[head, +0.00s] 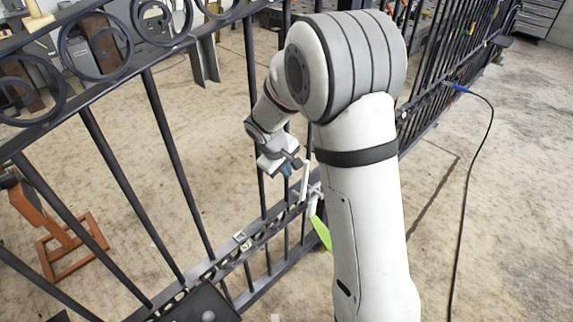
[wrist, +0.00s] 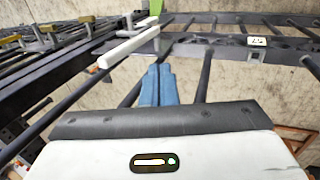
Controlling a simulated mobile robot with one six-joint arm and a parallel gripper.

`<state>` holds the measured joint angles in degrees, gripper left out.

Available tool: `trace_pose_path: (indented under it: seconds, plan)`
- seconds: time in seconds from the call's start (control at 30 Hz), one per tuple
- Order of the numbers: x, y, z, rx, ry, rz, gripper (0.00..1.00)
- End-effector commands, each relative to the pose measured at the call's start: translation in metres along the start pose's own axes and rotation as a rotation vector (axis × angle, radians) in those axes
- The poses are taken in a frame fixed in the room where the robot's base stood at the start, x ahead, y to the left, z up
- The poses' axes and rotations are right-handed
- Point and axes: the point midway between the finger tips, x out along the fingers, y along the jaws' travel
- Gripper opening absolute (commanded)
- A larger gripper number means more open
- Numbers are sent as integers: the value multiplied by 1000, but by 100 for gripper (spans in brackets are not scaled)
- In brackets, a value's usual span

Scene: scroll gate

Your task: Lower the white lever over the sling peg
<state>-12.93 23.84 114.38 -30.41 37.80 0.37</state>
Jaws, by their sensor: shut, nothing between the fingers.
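The white lever (wrist: 128,47) is a pale bar that slants across the upper left of the wrist view. In the head view the lever (head: 305,181) stands steeply up from the gate's lower rail. My gripper (wrist: 158,72) has its blue fingers together and empty, just below and right of the lever in the wrist view, with no clear contact. In the head view my gripper (head: 289,170) is close beside the lever's upper part. A green sling (head: 321,233) hangs near the lever's base; a bit of it (wrist: 155,7) shows in the wrist view. I cannot make out the peg clearly.
The dark gate (head: 180,170) has upright bars around the arm and a lower rail (head: 225,262). A small pale tag (head: 239,237) sits on that rail. An orange-brown stand (head: 75,245) is behind the gate at left. A black cable (head: 470,170) lies on the open floor at right.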

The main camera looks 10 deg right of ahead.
Motion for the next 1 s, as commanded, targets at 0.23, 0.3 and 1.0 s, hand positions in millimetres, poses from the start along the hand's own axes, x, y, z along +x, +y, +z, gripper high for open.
trace_pose_path:
  seconds: [0.23, 0.3, 1.0]
  plan:
    - [56, 0, 1, -1, -4, -2, 0]
    - [55, 15, 0, 5, 0, 1, 0]
    - [66, 39, 1, 2, 0, -2, 0]
